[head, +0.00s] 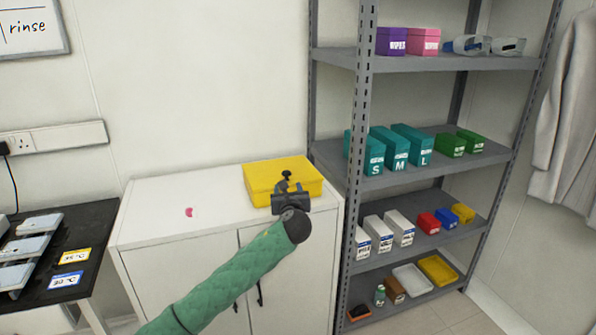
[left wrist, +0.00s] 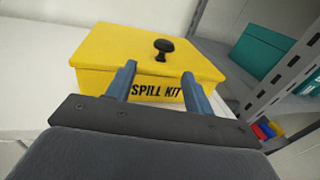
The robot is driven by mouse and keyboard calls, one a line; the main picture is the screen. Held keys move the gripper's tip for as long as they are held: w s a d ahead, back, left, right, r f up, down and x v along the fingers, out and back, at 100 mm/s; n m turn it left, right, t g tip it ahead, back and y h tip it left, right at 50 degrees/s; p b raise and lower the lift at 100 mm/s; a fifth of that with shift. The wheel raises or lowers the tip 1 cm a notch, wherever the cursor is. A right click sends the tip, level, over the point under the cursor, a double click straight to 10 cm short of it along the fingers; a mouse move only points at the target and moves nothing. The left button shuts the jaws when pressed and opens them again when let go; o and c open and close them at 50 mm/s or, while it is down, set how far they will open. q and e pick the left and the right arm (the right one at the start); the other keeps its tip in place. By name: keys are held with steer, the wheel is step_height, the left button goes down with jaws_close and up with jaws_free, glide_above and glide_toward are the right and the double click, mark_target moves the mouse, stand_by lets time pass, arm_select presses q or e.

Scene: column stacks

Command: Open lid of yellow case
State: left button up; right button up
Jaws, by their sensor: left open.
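The yellow case (head: 262,185) sits on the right part of the white cabinet top. In the left wrist view the case (left wrist: 105,80) carries the words SPILL KIT on its front. Its lid (left wrist: 120,48) is closed and has a black knob (left wrist: 163,47) on top; the knob also shows in the head view (head: 287,174). My left gripper (head: 290,188) is at the front of the case, its two fingers (left wrist: 158,80) apart with nothing between them. The fingers point toward the case, with the knob beyond them. Whether they touch the case I cannot tell. My right gripper is not in view.
The white cabinet top (head: 150,208) is mostly clear left of the case, with a small pink item (head: 190,212) on it. A grey metal shelf (head: 420,170) with boxes stands close on the right. A black table (head: 85,235) with trays stands at the left.

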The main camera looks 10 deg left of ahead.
mark_target(287, 177)
arm_select(q)
steer(key=shift+w+r, duration=0.35)
steer(key=shift+r, duration=0.05)
steer(key=shift+w+a+r, duration=0.1)
steer(key=shift+w+r, duration=0.05)
steer(key=shift+w, duration=0.1)
steer(key=x, duration=0.5)
steer(key=shift+w+a+p, duration=0.1)
steer(key=shift+w+p, duration=0.15)
steer(key=shift+p, duration=0.1)
steer(key=shift+w+a, duration=0.15)
steer(key=shift+w, duration=0.2)
steer(key=shift+w+a, duration=0.2)
steer(key=shift+w, duration=0.3)
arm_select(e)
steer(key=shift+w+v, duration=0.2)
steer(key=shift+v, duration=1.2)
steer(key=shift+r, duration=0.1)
arm_select(q)
jaws_close()
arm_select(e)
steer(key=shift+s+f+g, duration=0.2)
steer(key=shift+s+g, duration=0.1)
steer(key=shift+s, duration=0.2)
